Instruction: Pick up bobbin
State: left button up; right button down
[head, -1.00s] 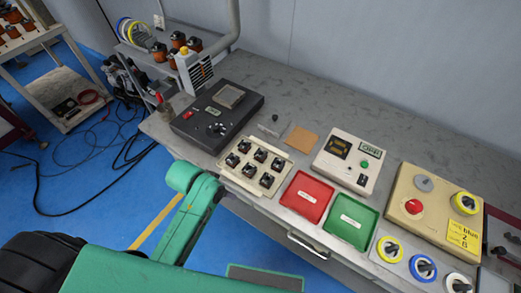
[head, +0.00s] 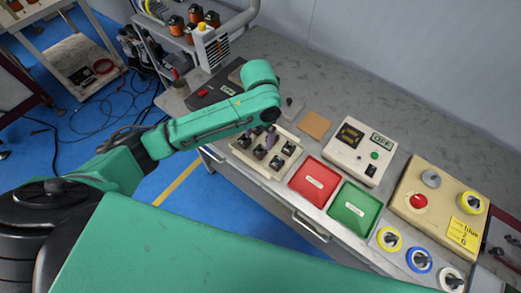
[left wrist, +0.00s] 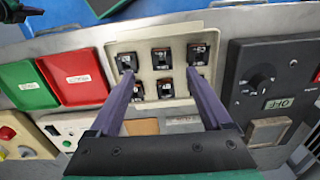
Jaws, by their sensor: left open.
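Several small dark bobbins stand in rows in a beige tray (head: 240,157) on the bench. In the head view one bobbin (head: 277,163) shows at the tray's near side; my left arm hides part of the rest. My left gripper (head: 266,132) is above the tray, pointing down. In the left wrist view the gripper (left wrist: 161,76) is open, with its two purple fingers spread over the tray (left wrist: 147,47). A middle bobbin (left wrist: 161,58) shows between the fingertips, with another bobbin (left wrist: 164,88) behind it. Nothing is held.
Right of the tray are a red tray (head: 315,182), a green tray (head: 354,210) and a white meter box (head: 361,152). A black device (head: 207,93) is left of it, partly hidden by my arm. A brown pad (head: 314,125) lies behind.

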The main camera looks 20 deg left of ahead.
pick_arm(q)
jog(key=f, duration=0.3)
jog(key=f+p, duration=0.1)
jog(key=f, duration=0.2)
jog(key=w+f, duration=0.1)
jog(key=f, duration=0.2)
jog(key=shift+f+p, duration=0.2)
jog(key=shift+p, duration=0.1)
grip_shut()
jog(key=shift+r, duration=0.1)
notch_tip(320, 180, up, 13)
jog(key=b, duration=0.1)
notch_tip(320, 180, up, 7)
send_over(260, 152)
jog(key=shift+p, duration=0.3)
